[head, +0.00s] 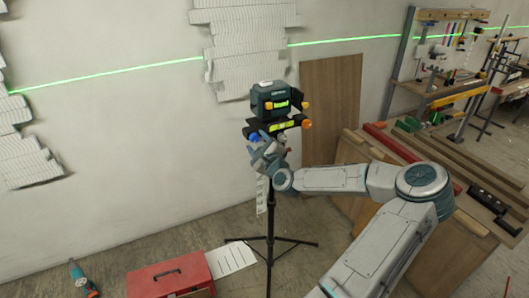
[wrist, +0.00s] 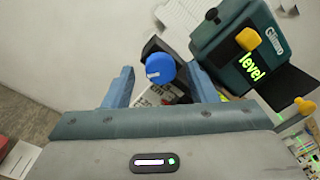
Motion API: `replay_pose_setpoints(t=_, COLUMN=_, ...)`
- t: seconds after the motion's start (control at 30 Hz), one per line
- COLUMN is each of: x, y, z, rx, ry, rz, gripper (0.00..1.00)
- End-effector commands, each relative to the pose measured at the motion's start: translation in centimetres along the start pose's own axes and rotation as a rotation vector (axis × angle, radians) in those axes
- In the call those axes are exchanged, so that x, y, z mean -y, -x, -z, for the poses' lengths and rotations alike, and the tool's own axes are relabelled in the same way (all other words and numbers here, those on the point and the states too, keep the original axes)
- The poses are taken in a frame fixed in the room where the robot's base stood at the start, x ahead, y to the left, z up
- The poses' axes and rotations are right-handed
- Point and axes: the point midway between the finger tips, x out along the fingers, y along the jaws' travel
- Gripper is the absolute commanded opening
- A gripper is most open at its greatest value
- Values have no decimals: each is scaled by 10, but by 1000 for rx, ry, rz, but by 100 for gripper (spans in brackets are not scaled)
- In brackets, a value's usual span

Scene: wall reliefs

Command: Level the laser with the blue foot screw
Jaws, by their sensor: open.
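The dark green laser (head: 270,101) stands on a black tripod (head: 270,225) by the wall. It also shows at the upper right of the wrist view (wrist: 235,50), with a yellow knob and the green word "level" on it. The blue foot screw (wrist: 160,68) has a white mark and lies between the two fingers of my gripper (wrist: 159,72), with a gap visible on each side. My gripper is open. In the head view the blue screw (head: 253,137) shows just above my gripper (head: 261,146). A green laser line (head: 110,78) crosses the wall, rising toward the right in the picture.
White relief panels (head: 245,45) hang on the wall. A brown board (head: 332,100) leans behind the tripod. A workbench (head: 400,165) with tools stands at the right. A red toolbox (head: 170,275) and a drill (head: 83,278) are on the floor at lower left.

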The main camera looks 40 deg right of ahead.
Motion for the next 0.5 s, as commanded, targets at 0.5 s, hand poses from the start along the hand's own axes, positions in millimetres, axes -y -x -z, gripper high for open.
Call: replay_pose_setpoints(t=0.5, x=-1, y=86, z=3, rx=-3, ry=0, rz=2, gripper=52)
